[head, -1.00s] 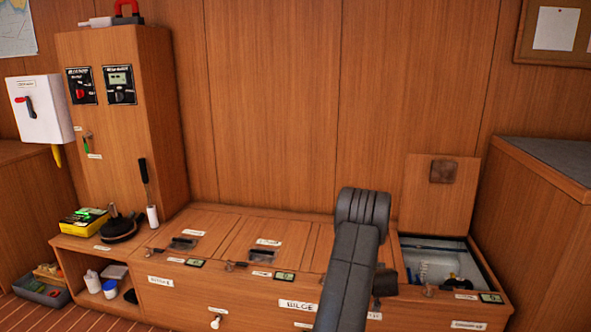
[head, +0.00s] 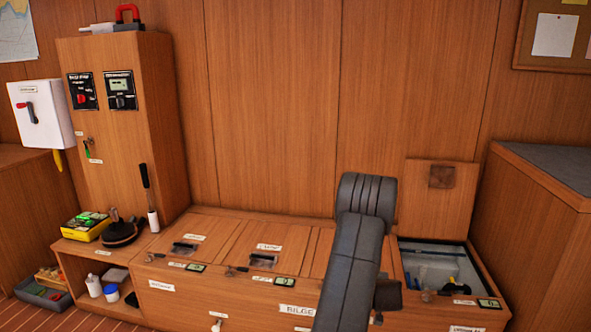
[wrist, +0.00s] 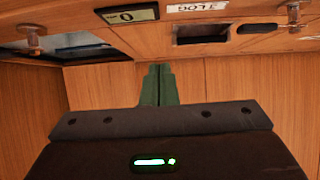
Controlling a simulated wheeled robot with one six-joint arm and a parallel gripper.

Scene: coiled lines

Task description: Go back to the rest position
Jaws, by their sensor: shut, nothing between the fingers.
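My gripper (wrist: 158,86) shows in the wrist view as two green fingers pressed together, shut with nothing between them. Behind the fingers is a wood panel. In the head view my dark grey arm rises from the bottom, right of centre, in front of the wooden locker bench (head: 160,299). My gripper cannot be made out there; the arm hides part of the bench top and front.
At the bench's right end a compartment (head: 402,265) stands open, its lid (head: 437,210) upright against the wall. A tall cabinet (head: 130,130) stands left, a side cabinet (head: 535,240) right. A yellow box (head: 85,228) sits on the left shelf unit.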

